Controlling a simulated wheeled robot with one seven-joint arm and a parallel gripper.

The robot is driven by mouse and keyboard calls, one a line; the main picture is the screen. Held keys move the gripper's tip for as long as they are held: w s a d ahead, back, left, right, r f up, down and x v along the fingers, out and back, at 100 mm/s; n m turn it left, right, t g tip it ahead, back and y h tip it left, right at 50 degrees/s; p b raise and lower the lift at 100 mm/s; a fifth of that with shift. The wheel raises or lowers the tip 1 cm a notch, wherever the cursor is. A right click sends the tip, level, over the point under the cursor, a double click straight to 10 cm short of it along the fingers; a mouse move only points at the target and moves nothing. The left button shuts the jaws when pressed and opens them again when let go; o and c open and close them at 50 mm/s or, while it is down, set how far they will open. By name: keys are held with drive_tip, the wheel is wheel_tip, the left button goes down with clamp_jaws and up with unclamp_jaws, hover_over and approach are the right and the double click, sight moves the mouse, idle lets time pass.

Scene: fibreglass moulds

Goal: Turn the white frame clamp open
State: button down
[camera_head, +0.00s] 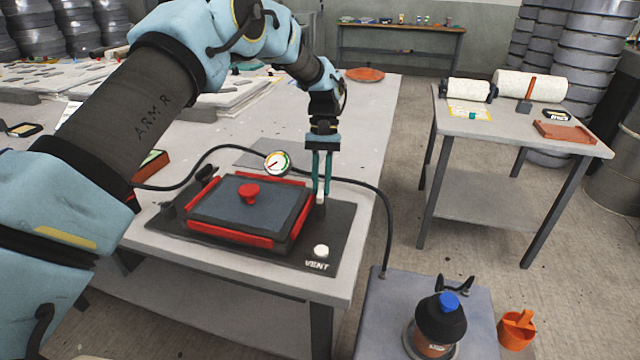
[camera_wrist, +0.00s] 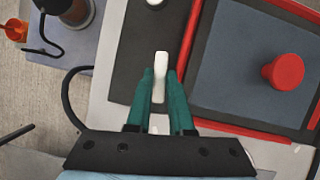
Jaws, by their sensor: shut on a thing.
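The white frame clamp (camera_wrist: 161,62) is a small upright-looking lever at the right side of the red frame (camera_head: 230,236). In the head view only a little of the clamp (camera_head: 320,198) shows under my fingertips. My gripper (camera_head: 321,190) points down over it, and its green fingers are shut on the clamp. In the wrist view the clamp's far end sticks out beyond my fingertips (camera_wrist: 160,82). The red frame surrounds a dark grey panel (camera_head: 220,205) with a red knob (camera_head: 249,193) on it. How far the clamp is turned is hard to tell.
A white VENT knob (camera_head: 321,251) sits on the black base plate (camera_head: 345,228). A round gauge (camera_head: 277,163) and a black hose (camera_head: 386,215) are close to my gripper. A side table (camera_head: 480,128) stands right, and a dark bottle (camera_head: 440,322) stands low in front.

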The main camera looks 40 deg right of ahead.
drive_tip(key=shift+d+m+t, duration=0.1)
drive_tip(key=shift+m+t, duration=0.2)
drive_tip(key=shift+m, duration=0.5)
drive_tip(key=c, duration=0.8)
unclamp_jaws()
drive_tip(key=b+v, duration=0.2)
drive_tip(key=v, duration=0.8)
drive_tip(key=shift+d+r+b, duration=0.3)
drive_tip(key=shift+r, duration=0.05)
drive_tip(key=shift+w, duration=0.1)
